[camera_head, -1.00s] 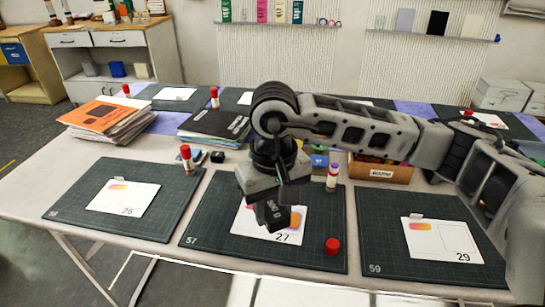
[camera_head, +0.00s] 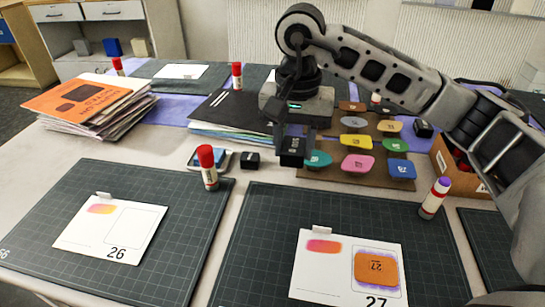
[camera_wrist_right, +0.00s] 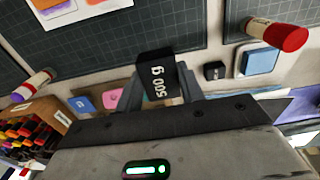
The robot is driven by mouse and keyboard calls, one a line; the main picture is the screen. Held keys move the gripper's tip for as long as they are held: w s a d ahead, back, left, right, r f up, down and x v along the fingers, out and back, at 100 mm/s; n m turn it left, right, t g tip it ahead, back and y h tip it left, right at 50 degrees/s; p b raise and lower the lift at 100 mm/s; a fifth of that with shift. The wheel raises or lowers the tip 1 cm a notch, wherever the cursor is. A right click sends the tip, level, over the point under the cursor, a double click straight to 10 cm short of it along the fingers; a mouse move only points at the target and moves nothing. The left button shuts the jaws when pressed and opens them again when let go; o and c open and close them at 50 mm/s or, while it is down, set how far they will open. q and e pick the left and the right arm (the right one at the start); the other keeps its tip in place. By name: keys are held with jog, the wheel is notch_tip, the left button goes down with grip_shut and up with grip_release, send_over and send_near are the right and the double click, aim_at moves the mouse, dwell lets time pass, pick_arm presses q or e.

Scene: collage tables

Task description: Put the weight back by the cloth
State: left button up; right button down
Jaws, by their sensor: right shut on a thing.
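My right gripper (camera_head: 290,135) is shut on a black weight (camera_head: 292,152), held in the air near the front left of the board of coloured pieces. In the right wrist view the weight (camera_wrist_right: 157,76) reads 500 g between the fingers of the gripper (camera_wrist_right: 158,92). A folded blue cloth (camera_wrist_right: 262,60), as it appears, lies on a small pad on the table; it also shows in the head view (camera_head: 208,158), partly behind a glue stick. A smaller black block (camera_head: 250,160) stands beside it, to the left of the held weight. My left gripper is not in view.
A red-capped glue stick (camera_head: 208,170) stands just in front of the cloth. The board of coloured pieces (camera_head: 325,175) lies right of the weight, and a black folder stack (camera_head: 225,115) behind. Card 27 (camera_head: 315,275) lies on the front mat with an orange piece on it.

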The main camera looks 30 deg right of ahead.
jog(key=w+f, duration=0.2)
jog(key=w, duration=0.2)
send_over(276, 169)
jog(key=f, duration=0.5)
jog(key=shift+s+f, duration=0.1)
jog(key=shift+s, duration=0.1)
jog(key=shift+w+f, duration=0.15)
jog(key=shift+f, duration=0.05)
jog(key=shift+w+f, duration=0.15)
jog(key=shift+f, duration=1.55)
jog(key=shift+f, duration=0.2)
jog(key=c, duration=1.2)
grip_release()
jog(key=shift+o, duration=0.2)
jog(key=shift+r, duration=0.1)
